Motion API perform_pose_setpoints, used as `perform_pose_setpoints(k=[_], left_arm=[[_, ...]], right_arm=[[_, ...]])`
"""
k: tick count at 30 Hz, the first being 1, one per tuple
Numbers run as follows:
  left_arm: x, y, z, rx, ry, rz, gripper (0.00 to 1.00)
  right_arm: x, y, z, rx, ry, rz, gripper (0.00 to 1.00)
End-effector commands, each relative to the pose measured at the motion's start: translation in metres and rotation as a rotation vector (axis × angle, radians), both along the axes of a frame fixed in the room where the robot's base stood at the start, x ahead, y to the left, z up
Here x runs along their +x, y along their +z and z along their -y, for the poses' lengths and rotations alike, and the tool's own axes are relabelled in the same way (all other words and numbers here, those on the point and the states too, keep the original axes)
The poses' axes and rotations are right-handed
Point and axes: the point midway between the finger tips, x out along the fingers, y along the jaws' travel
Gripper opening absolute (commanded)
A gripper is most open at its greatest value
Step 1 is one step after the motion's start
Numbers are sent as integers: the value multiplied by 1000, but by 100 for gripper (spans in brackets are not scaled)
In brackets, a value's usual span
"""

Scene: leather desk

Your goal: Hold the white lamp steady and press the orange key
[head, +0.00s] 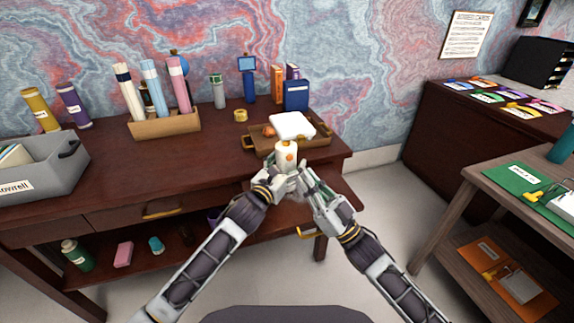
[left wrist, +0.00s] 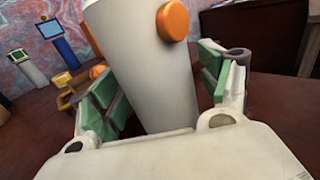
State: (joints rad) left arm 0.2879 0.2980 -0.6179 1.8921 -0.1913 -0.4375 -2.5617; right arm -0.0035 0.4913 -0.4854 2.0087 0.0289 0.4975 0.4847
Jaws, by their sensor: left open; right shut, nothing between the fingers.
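The white lamp (head: 281,157) stands near the front edge of the dark desk, with the round orange key (head: 290,157) on its side. In the left wrist view the lamp's white body (left wrist: 140,70) and the orange key (left wrist: 173,21) show large. My left gripper (head: 275,180) is open, with its green-padded fingers on either side of the lamp and a visible gap by the right finger. My right gripper (head: 304,172) is shut and empty, just right of the lamp and below the key. The lamp's base is hidden by the grippers in the head view.
A wooden tray (head: 262,146) with a white pad (head: 292,125) sits just behind the lamp. A blue box (head: 296,96), a tape roll (head: 240,115) and a holder with rolled tubes (head: 165,125) stand farther back. A grey bin (head: 62,172) is at left. The desk's middle is clear.

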Motion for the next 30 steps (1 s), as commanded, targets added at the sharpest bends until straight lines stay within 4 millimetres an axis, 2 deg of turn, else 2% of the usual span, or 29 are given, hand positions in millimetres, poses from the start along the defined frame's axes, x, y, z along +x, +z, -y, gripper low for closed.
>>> perform_pose_setpoints(k=[11, 30], left_arm=[[-9, -1, -5, 1, 0, 0, 77], [-70, -1, -36, 2, 0, -1, 77]], right_arm=[[0, 0, 0, 0, 0, 0, 0], [0, 0, 0, 0, 0, 0, 0]])
